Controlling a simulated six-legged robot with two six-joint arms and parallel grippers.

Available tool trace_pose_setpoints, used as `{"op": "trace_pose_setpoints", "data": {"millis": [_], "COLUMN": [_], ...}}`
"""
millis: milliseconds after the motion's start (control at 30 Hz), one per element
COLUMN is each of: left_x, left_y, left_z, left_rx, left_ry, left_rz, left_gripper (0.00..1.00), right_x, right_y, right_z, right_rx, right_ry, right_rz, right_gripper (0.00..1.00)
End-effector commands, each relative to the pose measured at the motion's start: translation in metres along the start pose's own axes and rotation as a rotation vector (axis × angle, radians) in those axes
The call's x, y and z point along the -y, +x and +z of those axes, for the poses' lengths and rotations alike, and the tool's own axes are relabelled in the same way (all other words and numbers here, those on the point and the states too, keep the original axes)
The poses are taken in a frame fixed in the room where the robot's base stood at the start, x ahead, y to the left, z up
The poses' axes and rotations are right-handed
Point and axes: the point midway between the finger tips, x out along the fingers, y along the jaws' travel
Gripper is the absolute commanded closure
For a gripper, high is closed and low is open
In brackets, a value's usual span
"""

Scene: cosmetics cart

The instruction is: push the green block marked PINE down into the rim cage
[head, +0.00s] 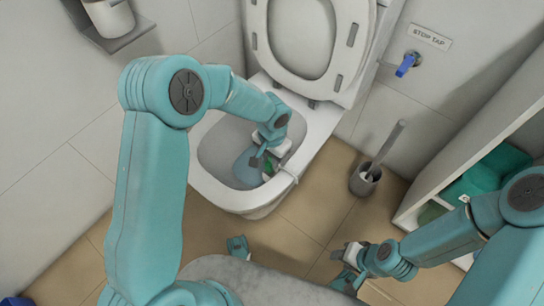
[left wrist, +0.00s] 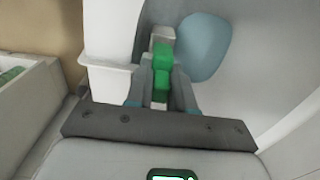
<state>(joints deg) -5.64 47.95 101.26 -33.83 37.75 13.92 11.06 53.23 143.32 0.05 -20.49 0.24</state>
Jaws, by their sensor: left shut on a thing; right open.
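The green block (left wrist: 162,62) sits between the two fingers of my left gripper (left wrist: 161,92) in the left wrist view. No PINE marking is legible. In the head view my left gripper (head: 264,158) reaches down inside the toilet bowl, close to its right front rim. It is shut on the block, of which only a sliver of green shows there. A pale clip-like part, seemingly the rim cage (head: 283,178), hangs over the rim beside the gripper. In the left wrist view its strap (left wrist: 108,82) crosses the rim; I cannot tell how deep the block sits. My right gripper (head: 346,257) is open and empty above the floor.
The toilet bowl (head: 207,180) holds bluish water, with its seat (head: 300,75) raised behind. A brush holder (head: 364,180) stands on the floor to the right. A pale shelf unit (head: 412,212) with green items is further right. A blue stop tap (head: 405,66) is on the wall.

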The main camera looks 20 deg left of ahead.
Motion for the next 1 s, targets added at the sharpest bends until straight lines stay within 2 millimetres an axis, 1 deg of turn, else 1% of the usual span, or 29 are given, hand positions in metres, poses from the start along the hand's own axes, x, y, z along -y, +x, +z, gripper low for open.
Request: {"op": "trace_pose_setpoints", "data": {"millis": [433, 1000], "left_x": [0.000, 0.000], "left_y": [0.001, 0.016], "left_z": [0.000, 0.000], "left_rx": [0.000, 0.000], "left_ry": [0.000, 0.000], "left_rz": [0.000, 0.000], "left_gripper": [1.00, 1.00], "right_x": [-0.001, -0.005], "right_y": [0.003, 0.014], "right_z": [0.000, 0.000], "right_rx": [0.000, 0.000], "right_ry": [0.000, 0.000], "right_rz": [0.000, 0.000], "right_gripper": [0.59, 0.59]}}
